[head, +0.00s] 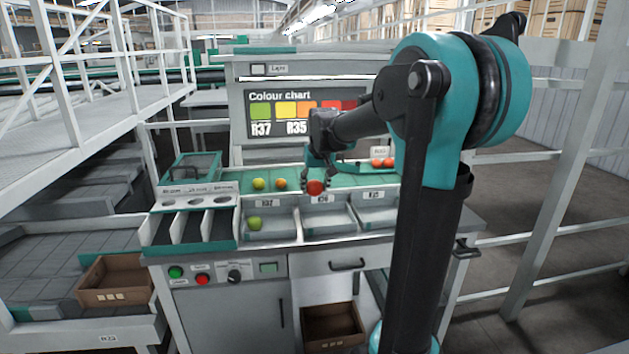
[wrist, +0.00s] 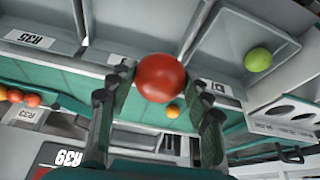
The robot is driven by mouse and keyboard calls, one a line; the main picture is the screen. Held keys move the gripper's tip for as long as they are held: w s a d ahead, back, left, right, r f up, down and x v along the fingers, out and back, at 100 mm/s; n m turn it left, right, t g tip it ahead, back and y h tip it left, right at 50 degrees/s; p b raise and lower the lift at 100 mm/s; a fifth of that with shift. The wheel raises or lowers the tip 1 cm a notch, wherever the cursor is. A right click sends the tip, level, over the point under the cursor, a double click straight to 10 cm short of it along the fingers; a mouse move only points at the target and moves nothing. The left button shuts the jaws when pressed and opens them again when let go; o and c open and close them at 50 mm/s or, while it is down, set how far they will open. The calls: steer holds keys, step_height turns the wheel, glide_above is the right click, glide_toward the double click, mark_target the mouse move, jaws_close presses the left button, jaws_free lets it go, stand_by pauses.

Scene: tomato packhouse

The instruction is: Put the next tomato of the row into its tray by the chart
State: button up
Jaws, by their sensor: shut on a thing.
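My gripper (head: 317,178) is shut on a red tomato (head: 315,188), holding it above the green row strip by the middle tray. In the wrist view the red tomato (wrist: 160,77) sits between the fingertips. A yellow-green tomato (head: 258,184) and an orange tomato (head: 281,184) lie on the strip to the left. A green tomato (head: 255,222) lies in the left tray (head: 272,237). The middle tray (head: 330,222) and right tray (head: 378,217) look empty. The colour chart (head: 300,109) stands behind, partly hidden by my arm.
A slotted rack (head: 190,222) stands left of the trays. Cardboard boxes lie at lower left (head: 115,280) and under the bench (head: 332,325). White railings flank the bench.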

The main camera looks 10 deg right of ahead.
mark_target(315, 194)
steer(key=shift+f, duration=5.1)
steer(key=shift+f, duration=0.1)
steer(key=o, duration=0.9)
steer(key=shift+c, duration=0.6)
steer(key=shift+c, duration=1.1)
steer(key=shift+r, duration=3.5)
